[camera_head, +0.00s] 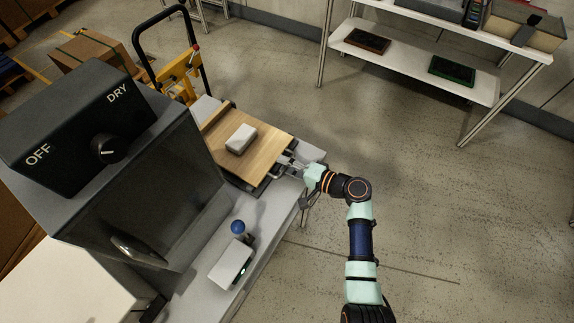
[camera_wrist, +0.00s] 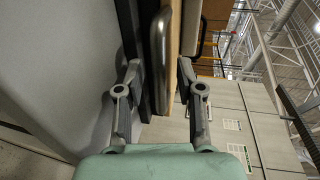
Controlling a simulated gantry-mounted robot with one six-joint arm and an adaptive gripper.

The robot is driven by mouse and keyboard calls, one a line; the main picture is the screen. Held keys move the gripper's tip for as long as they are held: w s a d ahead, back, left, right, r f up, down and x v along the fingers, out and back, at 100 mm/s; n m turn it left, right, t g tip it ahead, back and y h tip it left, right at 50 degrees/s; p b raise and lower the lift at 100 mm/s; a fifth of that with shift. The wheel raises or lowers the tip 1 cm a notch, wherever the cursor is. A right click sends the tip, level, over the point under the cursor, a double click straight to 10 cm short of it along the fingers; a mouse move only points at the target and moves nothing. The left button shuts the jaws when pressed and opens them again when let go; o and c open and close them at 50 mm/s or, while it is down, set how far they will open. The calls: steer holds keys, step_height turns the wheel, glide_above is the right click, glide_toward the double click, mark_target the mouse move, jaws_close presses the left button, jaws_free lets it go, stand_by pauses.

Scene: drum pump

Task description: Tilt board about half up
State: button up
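The wooden board (camera_head: 262,158) lies on a dark base at the table's far end, and looks flat or nearly flat. A white block (camera_head: 241,138) rests on it. My gripper (camera_head: 290,167) is at the board's right-hand edge. In the wrist view, a metal handle (camera_wrist: 160,50) runs along the board's edge (camera_wrist: 174,70). My gripper (camera_wrist: 158,75) is open there, one finger on each side of the handle and board edge, with gaps showing. The dark base (camera_wrist: 146,70) shows beside the left finger. Contact between fingers and handle cannot be told.
A large dark machine (camera_head: 130,180) with an OFF/DRY knob stands left of the board. A white box (camera_head: 232,262) and a blue ball (camera_head: 238,227) are on the grey table (camera_head: 196,292) nearer the camera. A yellow trolley (camera_head: 180,75) stands behind.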

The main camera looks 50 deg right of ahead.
jaws_close()
steer(key=shift+r+p, duration=0.85)
steer(key=shift+p, duration=0.25)
steer(key=w+a+r+g+h+p, duration=0.1)
steer(key=w+r+g+p, duration=0.3)
steer(key=r+p, duration=1)
steer(key=shift+p, duration=2.45)
steer(key=shift+w+r, duration=0.1)
jaws_free()
